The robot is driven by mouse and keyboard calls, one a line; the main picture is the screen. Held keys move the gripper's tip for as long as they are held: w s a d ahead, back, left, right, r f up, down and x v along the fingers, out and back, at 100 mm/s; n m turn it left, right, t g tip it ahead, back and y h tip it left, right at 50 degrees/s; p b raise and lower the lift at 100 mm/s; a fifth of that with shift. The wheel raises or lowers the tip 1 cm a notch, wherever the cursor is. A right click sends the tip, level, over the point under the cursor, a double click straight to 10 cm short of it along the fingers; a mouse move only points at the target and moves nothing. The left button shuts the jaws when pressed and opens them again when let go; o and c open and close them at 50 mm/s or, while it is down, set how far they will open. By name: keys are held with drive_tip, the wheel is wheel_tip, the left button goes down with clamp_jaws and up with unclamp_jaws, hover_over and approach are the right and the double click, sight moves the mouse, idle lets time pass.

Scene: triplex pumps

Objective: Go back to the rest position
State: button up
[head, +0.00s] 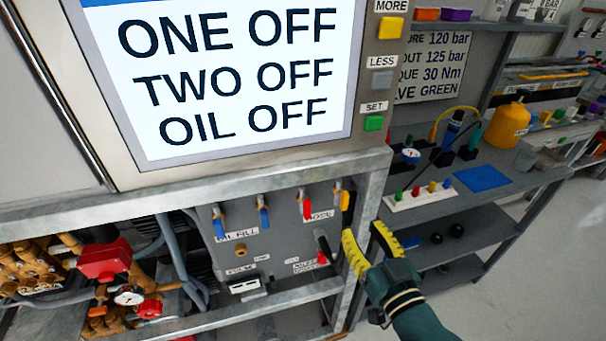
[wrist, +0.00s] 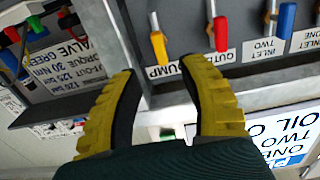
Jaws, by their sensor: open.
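My gripper (head: 362,232), with yellow ribbed fingers, is open beside the right end of the valve panel (head: 277,238) in the head view. In the wrist view my gripper (wrist: 160,70) has a clear gap between its fingers and holds nothing. A yellow lever (head: 345,201) hangs just above the fingers in the head view. The yellow lever (wrist: 158,47) also shows past the fingertips in the wrist view, beside a red lever (wrist: 220,34) and a blue lever (wrist: 286,20). The gripper looks apart from the levers, though the exact distance is hard to tell.
A screen (head: 220,75) above reads ONE OFF, TWO OFF, OIL OFF. A grey metal frame (head: 371,195) borders the panel near the gripper. Brass pump parts (head: 30,270) are at lower left. A shelf unit (head: 520,185) with tools stands right; open floor (head: 530,275) lies at lower right.

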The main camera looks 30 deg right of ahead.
drive_tip(key=w+a+r+n+y+p, duration=0.1)
drive_tip(key=w+a+r+p, duration=0.1)
drive_tip(key=a+r, duration=0.2)
drive_tip(key=w+a+r+n+t+y+p, duration=0.1)
drive_tip(key=w+a+r+y+p, duration=0.1)
drive_tip(key=r, duration=0.4)
drive_tip(key=w+a+r+n+t+y+p, duration=0.1)
drive_tip(key=w+a+r+n+p, duration=0.1)
drive_tip(key=a+r, duration=0.4)
drive_tip(key=shift+w+a+p, duration=0.5)
drive_tip(key=shift+a+p, duration=0.1)
drive_tip(key=shift+p, duration=0.65)
drive_tip(key=s+a+r+n+t+y+p, duration=0.15)
drive_tip(key=a+r+p, duration=0.25)
drive_tip(key=a+r, duration=0.5)
drive_tip(key=s+a+r+n+t+y+p, duration=0.1)
drive_tip(key=s+a+r+y+p, duration=0.2)
drive_tip(key=r, duration=0.9)
drive_tip(key=s+d+r+m+h+p, duration=0.1)
drive_tip(key=s+r+m+h, duration=0.1)
drive_tip(key=s+m+h, duration=0.2)
wheel_tip(320, 180, up, 37)
drive_tip(key=p, duration=3.7)
drive_tip(key=shift+s+d+f, duration=0.15)
drive_tip(key=shift+d+f, duration=0.05)
